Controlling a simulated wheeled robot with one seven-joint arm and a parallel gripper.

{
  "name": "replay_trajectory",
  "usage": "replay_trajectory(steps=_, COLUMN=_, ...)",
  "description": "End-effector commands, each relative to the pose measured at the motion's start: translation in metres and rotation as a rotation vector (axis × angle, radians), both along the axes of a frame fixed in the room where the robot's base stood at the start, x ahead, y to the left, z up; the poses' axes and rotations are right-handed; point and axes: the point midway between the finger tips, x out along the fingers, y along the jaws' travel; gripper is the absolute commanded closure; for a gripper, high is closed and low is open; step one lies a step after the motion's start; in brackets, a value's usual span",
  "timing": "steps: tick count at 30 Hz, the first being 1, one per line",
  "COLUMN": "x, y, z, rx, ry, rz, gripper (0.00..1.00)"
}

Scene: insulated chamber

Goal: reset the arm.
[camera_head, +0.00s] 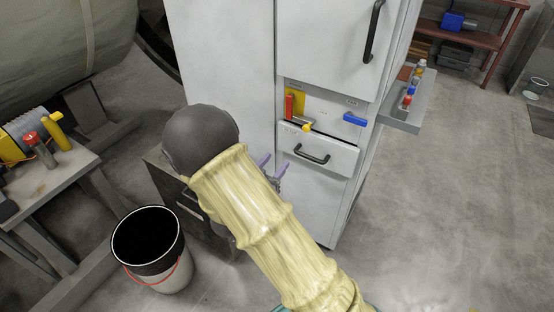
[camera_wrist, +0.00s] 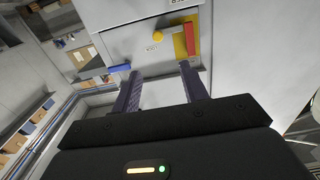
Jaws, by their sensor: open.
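My gripper (camera_wrist: 160,92) is open in the wrist view, with its two purple-grey fingers apart and nothing between them. In the head view my gripper (camera_head: 272,168) shows small beside my padded arm, in front of the white cabinet (camera_head: 222,70). My arm, in a cream sleeve, covers part of the cabinet's lower front. The drawer (camera_head: 318,151) with a black handle is slightly out, close to the gripper in the picture. Above it are a red handle (camera_head: 290,106) on a yellow plate, a yellow knob (camera_head: 307,127) and a blue handle (camera_head: 354,119).
A side shelf (camera_head: 402,118) with small coloured items juts from the cabinet's right. A black-rimmed bucket (camera_head: 163,278) stands on the floor at lower left. A bench (camera_head: 45,185) with tools is at far left. The floor at right (camera_head: 450,200) is clear.

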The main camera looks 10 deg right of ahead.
Motion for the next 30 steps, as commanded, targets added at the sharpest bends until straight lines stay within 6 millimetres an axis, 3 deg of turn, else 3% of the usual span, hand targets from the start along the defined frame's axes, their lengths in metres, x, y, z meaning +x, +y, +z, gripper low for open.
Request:
replay_trajectory(steps=16, x=0.007, y=-0.005, z=-0.002, rx=0.059, ry=0.042, rz=0.027, gripper=0.56)
replay_trajectory(steps=24, x=0.02, y=-0.01, z=-0.011, rx=0.32, ry=0.277, rz=0.204, gripper=0.56)
replay_trajectory(steps=30, x=0.002, y=-0.008, z=-0.009, rx=0.467, ry=0.494, rz=0.362, gripper=0.56)
